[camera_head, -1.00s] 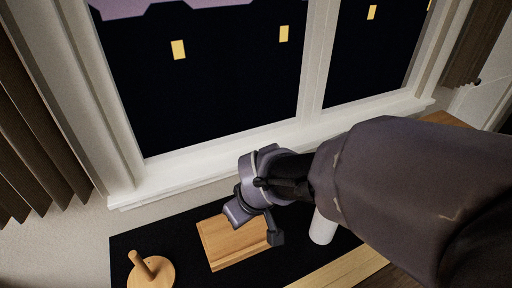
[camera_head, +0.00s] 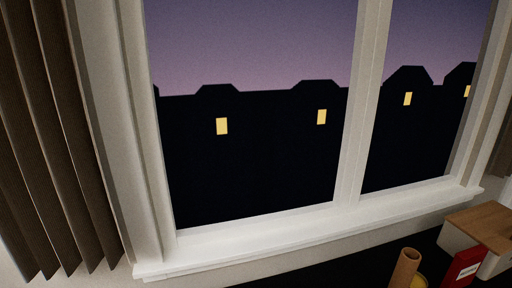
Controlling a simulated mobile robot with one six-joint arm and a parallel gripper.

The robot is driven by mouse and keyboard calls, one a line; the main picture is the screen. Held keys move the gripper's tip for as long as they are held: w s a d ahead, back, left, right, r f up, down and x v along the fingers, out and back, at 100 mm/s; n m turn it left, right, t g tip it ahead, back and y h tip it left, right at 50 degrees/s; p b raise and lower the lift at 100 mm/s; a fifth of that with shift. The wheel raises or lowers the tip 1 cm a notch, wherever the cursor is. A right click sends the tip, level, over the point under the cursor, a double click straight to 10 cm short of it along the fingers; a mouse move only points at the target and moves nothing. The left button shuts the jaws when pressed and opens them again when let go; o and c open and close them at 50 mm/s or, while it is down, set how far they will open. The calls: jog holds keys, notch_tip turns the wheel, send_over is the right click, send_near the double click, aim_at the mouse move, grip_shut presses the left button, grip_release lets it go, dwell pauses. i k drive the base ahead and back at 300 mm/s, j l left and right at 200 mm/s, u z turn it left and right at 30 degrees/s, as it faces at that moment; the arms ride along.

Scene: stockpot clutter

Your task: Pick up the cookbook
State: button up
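A red upright object with a white label (camera_head: 465,269) stands at the lower right edge of the head view, in front of a white box. It may be the cookbook, but its lower part is cut off and I cannot tell for sure. No other book shows. My gripper and arm are out of view.
A pale box with a wooden lid (camera_head: 462,239) stands on the dark counter (camera_head: 350,272) at the right. A tan wooden cylinder (camera_head: 405,267) rises beside a partly hidden yellow item (camera_head: 420,281). The window sill (camera_head: 310,234) runs behind the counter; brown curtains (camera_head: 50,140) hang left.

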aim_at(466, 264)
jog(key=z, duration=1.45)
jog(key=i+l+u, duration=0.65)
jog(key=u, duration=0.15)
jog(key=i+l+u, duration=0.15)
jog(key=l+u, duration=0.15)
jog(key=l, duration=0.15)
jog(key=i+l+u, duration=0.25)
jog(key=l, duration=0.15)
jog(key=l+u, duration=0.55)
jog(key=l, duration=0.2)
